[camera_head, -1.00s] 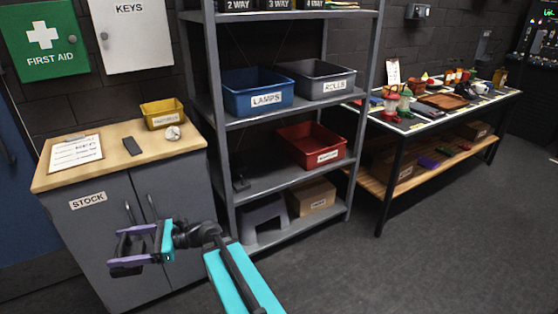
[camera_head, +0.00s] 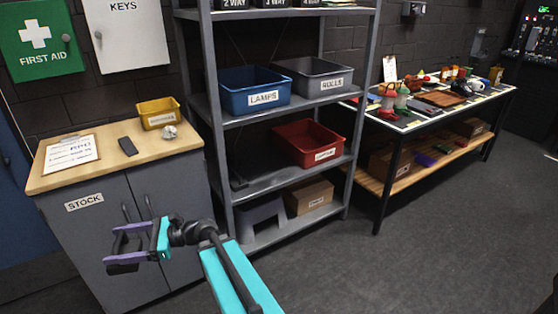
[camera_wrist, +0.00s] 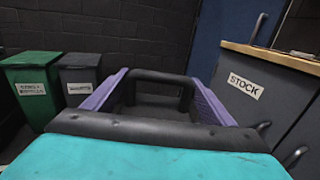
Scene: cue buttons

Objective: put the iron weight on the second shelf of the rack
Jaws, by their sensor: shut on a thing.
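My gripper (camera_head: 126,246) is shut on a dark iron weight (camera_wrist: 158,76) with a looped handle. In the wrist view the weight sits between the purple fingers, and its lower part is hidden by my wrist. My gripper is in front of the stock cabinet, to the left of the rack and well apart from it. The grey metal rack (camera_head: 219,137) stands in the middle of the head view. A shelf (camera_head: 275,179) above its lowest one bears a red bin (camera_head: 309,146) at the right and a small dark object at the left, with bare room between.
A blue bin (camera_head: 254,92) and a grey bin (camera_head: 314,77) fill the shelf above. A box (camera_head: 310,198) is on the lowest shelf. The stock cabinet (camera_head: 85,203) stands left; a cluttered table (camera_head: 420,120) stands right. Floor is clear at front right.

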